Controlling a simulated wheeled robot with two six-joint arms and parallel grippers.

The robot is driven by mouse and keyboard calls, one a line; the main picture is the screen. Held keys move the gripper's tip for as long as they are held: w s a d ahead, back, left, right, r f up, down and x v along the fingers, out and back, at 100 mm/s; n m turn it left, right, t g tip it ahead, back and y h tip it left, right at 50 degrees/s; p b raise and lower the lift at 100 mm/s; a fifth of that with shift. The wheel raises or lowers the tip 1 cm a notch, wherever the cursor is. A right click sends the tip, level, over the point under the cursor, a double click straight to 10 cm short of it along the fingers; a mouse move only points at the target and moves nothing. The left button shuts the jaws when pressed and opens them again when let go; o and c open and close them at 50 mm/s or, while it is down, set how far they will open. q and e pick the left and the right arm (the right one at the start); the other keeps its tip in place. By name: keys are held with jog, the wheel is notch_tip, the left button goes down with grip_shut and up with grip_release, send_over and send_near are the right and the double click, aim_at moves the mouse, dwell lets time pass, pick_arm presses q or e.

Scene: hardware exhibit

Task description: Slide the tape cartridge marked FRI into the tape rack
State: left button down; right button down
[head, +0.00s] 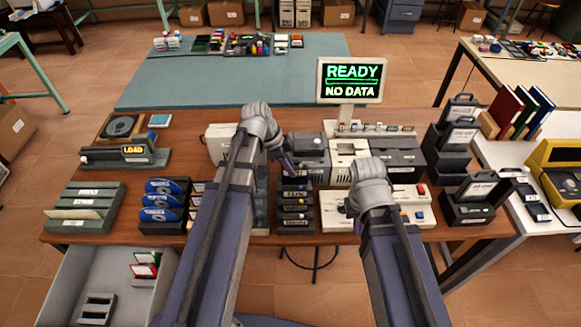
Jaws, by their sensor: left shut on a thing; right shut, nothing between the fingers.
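The tape rack (295,224) looks like a dark upright stack of slots with pale-labelled cartridges in it, near the middle of the wooden table. My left gripper (288,161) is just above and behind the rack's top. It is shut on a small dark thing that looks like the tape cartridge, mostly hidden by the gripper and wrist. I cannot read a FRI mark on it, and I cannot tell whether it touches the rack. My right gripper (347,208) is shut and empty, over the pale machine right of the rack, partly hidden by its own wrist.
A grey and cream machine (345,160) stands behind the rack, with a READY / NO DATA display (351,80) above. Blue discs in a holder (165,205) stand left. Dark cartridge boxes (467,208) stand right. My forearms cover the table's front middle.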

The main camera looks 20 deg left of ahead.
aim_at(290, 179)
pick_arm(q)
jog(key=shift+f+b, duration=0.65)
jog(key=shift+b, duration=0.05)
dwell(1.4)
jog(key=shift+f+b, duration=1.15)
jog(key=c, duration=0.7)
grip_release()
jog(key=shift+c, duration=0.2)
jog(key=shift+r, duration=0.1)
notch_tip(290, 179, up, 8)
jog(key=p, duration=0.8)
